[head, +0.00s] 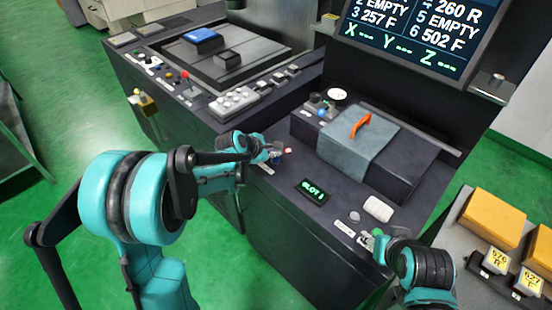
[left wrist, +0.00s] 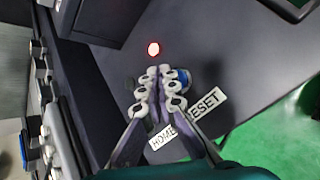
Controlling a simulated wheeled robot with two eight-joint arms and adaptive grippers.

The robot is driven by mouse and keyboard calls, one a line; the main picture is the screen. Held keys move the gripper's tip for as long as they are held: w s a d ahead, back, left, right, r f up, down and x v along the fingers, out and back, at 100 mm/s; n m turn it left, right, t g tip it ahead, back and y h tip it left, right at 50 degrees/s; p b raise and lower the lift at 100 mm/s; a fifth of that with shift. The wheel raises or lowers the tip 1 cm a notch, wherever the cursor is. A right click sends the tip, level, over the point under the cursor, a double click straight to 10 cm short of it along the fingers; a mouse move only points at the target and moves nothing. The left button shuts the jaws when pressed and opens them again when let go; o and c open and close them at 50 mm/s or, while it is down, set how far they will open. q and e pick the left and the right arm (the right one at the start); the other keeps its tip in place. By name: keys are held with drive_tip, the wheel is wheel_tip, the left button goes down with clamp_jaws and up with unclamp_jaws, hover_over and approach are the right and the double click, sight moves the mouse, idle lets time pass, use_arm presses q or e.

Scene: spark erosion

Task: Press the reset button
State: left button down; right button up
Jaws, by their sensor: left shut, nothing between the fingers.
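The RESET label (left wrist: 207,103) lies on the dark console top in the left wrist view, beside the HOME label (left wrist: 163,137). A blue round button (left wrist: 182,78) shows just above the RESET label, partly hidden behind my fingers. My left gripper (left wrist: 160,70) is shut and empty, its tips just left of the blue button. I cannot tell whether they touch the console or the button. In the head view my left gripper (head: 274,154) is over the console's front left part. My right gripper (head: 370,240) is at the console's front right edge; its opening is unclear.
A lit red lamp (left wrist: 153,49) is just beyond my left fingertips. Yellow boxes (head: 493,218) stand at right.

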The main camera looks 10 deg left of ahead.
sight(274, 160)
use_arm(q)
drive_tip(key=shift+f+b, duration=0.3)
drive_tip(key=shift+f, duration=0.1)
drive_tip(key=shift+f+b, duration=0.4)
drive_tip(key=shift+f, duration=0.1)
idle(0.5)
drive_tip(key=shift+r, duration=0.1)
drive_tip(key=shift+r+p, duration=0.7)
drive_tip(key=shift+r, duration=0.15)
drive_tip(key=shift+r+p, duration=1.9)
drive_tip(key=shift+r, duration=0.65)
drive_tip(key=shift+f, duration=0.1)
